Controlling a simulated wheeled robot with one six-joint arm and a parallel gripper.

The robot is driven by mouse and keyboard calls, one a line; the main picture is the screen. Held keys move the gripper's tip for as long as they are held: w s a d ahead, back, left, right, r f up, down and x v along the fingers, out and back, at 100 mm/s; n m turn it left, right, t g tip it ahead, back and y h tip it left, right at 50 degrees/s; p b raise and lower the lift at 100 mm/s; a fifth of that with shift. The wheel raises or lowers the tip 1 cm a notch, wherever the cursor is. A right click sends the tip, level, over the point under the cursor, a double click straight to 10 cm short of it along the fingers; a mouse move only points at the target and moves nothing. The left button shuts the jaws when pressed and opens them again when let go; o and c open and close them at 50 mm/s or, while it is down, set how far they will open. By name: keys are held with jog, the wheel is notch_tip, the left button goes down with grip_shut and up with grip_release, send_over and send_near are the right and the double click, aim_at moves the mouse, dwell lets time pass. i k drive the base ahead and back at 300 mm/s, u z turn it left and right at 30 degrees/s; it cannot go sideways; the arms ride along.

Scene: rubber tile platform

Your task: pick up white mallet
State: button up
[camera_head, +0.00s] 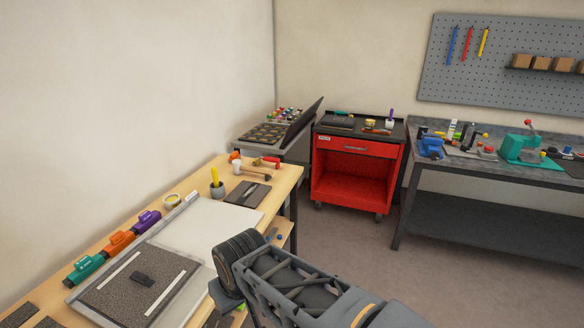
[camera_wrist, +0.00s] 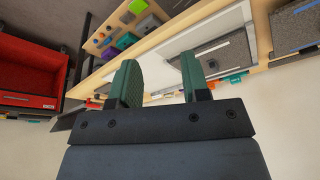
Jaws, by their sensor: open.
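The white mallet (camera_head: 238,167) lies at the far end of the wooden bench, with its pale head to the left and its wooden handle pointing right. A red-headed mallet (camera_head: 268,162) lies just behind it. My gripper (camera_wrist: 159,60) shows in the wrist view with its two green fingers apart and nothing between them. The white mallet cannot be clearly made out in the wrist view. In the head view my arm is in the foreground, well short of the mallet, and my fingers cannot be made out there.
A red cart (camera_head: 352,180) stands beyond. Open floor lies to the right.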

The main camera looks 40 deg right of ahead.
aim_at(238, 169)
jog(key=z, duration=1.9)
jog(key=i, duration=3.45)
jog(key=u, duration=4.75)
jog(key=i, duration=0.5)
jog(key=z, duration=0.05)
